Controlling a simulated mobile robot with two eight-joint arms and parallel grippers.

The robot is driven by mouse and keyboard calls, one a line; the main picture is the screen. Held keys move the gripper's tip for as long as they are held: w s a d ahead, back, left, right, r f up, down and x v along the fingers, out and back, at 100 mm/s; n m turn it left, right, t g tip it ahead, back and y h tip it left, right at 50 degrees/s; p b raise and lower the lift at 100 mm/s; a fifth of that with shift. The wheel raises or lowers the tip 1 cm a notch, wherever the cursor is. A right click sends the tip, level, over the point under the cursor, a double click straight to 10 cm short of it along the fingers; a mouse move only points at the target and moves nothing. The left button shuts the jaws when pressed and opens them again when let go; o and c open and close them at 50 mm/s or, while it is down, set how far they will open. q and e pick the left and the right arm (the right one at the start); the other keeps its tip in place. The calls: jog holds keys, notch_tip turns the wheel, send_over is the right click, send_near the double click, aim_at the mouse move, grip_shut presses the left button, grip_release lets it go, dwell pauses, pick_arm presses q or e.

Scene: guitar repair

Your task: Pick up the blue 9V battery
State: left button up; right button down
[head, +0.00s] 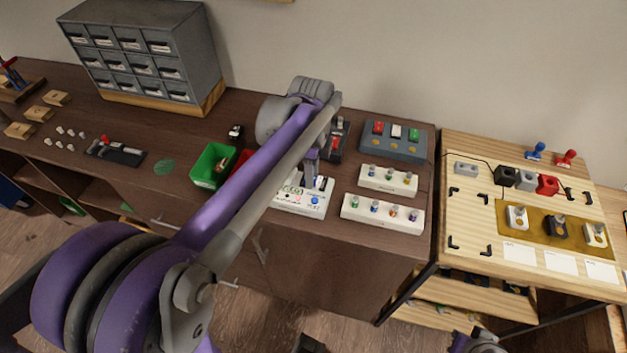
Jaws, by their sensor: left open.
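My left arm comes in from the lower left and reaches across the dark workbench. My left gripper (311,182) is open and points down over a white panel (300,205) with small controls and a round blue spot. I cannot make out a blue 9V battery for certain; the arm covers part of the bench around the gripper. No held object shows between the fingers. Only a small grey and purple piece of my right arm shows at the bottom edge, and its gripper is not visible.
A green bin (207,166) sits left of my arm. A grey drawer cabinet (140,50) stands behind. Right of the gripper are two white racks (348,212) (366,188) and a grey box (372,151). A light wood table (475,225) stands farther right.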

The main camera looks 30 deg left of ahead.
pick_arm(q)
jog(key=shift+f, duration=0.35)
grip_shut()
jog(key=shift+r, duration=0.1)
notch_tip(320, 180, up, 14)
jog(key=p, duration=0.4)
dwell(0.4)
